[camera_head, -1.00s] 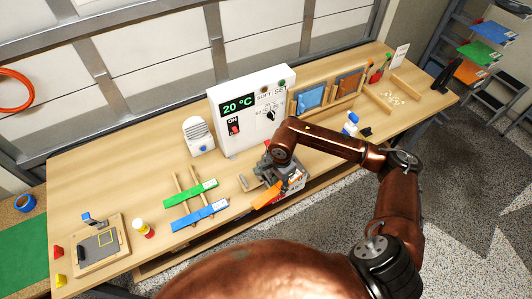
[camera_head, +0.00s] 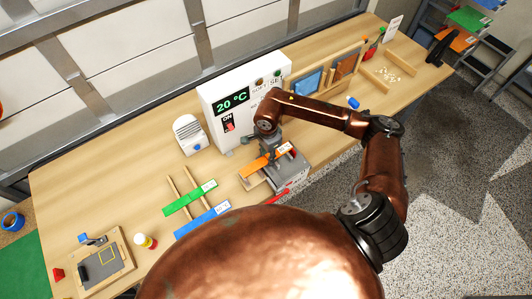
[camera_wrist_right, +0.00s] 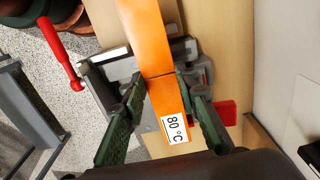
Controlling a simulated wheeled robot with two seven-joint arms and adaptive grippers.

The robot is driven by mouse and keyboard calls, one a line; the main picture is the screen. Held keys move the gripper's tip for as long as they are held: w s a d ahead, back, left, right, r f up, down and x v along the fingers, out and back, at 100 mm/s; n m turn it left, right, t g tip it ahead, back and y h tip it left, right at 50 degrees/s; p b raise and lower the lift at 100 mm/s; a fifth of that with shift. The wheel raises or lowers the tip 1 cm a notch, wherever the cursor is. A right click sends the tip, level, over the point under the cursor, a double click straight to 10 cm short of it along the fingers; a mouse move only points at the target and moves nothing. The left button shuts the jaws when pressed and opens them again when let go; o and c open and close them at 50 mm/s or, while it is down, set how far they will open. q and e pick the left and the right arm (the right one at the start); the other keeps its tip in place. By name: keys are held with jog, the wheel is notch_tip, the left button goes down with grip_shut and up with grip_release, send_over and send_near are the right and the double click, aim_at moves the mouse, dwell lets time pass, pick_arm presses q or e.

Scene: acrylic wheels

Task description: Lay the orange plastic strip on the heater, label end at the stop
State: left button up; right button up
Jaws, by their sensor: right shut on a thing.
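The orange plastic strip (camera_head: 262,164) is held by my right gripper (camera_head: 270,152) over a grey device. Its white 80 °C label is at the right end in the head view. In the right wrist view, the strip (camera_wrist_right: 150,45) passes between the two dark green fingers of my right gripper (camera_wrist_right: 166,100), with the label end towards the camera. The white cabinet (camera_head: 210,99) reads 20 °C and has a red switch and a knob. The grey device (camera_head: 290,171) has a red handle. I cannot tell whether the strip touches it, or make out the stop. My left gripper is out of view.
Green (camera_head: 188,199) and blue (camera_head: 200,220) strips lie across wooden rods to the left. A small white appliance (camera_head: 190,134), a yellow-capped bottle (camera_head: 146,241) and a grey plate fixture (camera_head: 100,266) stand on the bench. Wooden racks are at the back right.

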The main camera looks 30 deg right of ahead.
aim_at(267, 158)
jog(key=f, duration=0.1)
jog(key=f+b, duration=0.1)
jog(key=shift+w+f, duration=0.2)
jog(key=shift+f, duration=0.5)
jog(key=shift+s+f+b, duration=0.15)
jog(key=shift+f+b, duration=0.2)
jog(key=shift+f, duration=0.4)
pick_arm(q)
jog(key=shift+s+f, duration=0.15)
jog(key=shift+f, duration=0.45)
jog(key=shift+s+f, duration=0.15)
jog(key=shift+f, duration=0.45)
pick_arm(e)
jog(key=shift+f, duration=0.1)
pick_arm(q)
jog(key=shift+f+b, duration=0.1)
jog(key=shift+b, duration=0.25)
pick_arm(e)
jog(key=shift+f, duration=0.1)
jog(key=o, duration=0.8)
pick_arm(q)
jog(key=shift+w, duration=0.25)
pick_arm(e)
jog(key=o, duration=0.5)
